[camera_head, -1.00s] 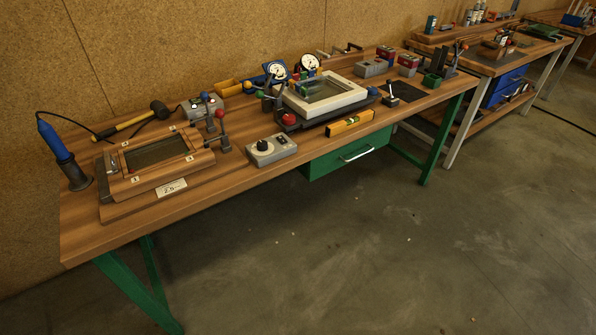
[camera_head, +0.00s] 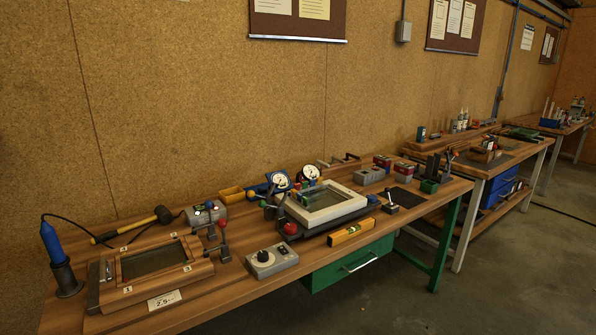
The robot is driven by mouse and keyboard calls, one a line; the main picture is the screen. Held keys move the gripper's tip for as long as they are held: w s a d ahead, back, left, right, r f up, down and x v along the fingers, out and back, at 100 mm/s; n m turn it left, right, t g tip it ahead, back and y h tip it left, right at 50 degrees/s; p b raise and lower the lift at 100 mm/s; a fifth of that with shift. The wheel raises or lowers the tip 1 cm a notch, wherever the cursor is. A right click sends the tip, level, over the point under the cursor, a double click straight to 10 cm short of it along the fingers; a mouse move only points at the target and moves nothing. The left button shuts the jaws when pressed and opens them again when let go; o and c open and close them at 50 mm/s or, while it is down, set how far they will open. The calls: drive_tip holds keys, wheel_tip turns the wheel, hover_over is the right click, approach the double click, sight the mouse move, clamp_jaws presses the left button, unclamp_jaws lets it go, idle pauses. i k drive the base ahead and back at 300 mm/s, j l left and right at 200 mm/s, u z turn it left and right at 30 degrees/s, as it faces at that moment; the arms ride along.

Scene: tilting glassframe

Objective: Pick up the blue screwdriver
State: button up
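I cannot make out a blue screwdriver for certain in the head view. A blue-handled tool (camera_head: 52,243) stands upright in a dark holder (camera_head: 66,279) at the left end of the near workbench (camera_head: 222,302). A black cord runs from its top, so it looks like a soldering iron. Small blue parts lie by the two round gauges (camera_head: 279,181), too small to identify. My gripper is not in view.
A wooden frame fixture (camera_head: 112,299), a hammer (camera_head: 130,224), a grey control box (camera_head: 271,260), a white-framed fixture (camera_head: 352,208) and a yellow level (camera_head: 351,232) crowd the bench. More benches (camera_head: 502,164) stand at the right. Clear floor (camera_head: 440,305) lies in front.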

sight(47, 233)
drive_tip(key=i+j+u, duration=0.4)
drive_tip(key=i, duration=0.25)
drive_tip(key=i+j+u, duration=0.35)
drive_tip(key=i, duration=0.35)
drive_tip(key=i+u, duration=0.4)
drive_tip(key=i, duration=0.3)
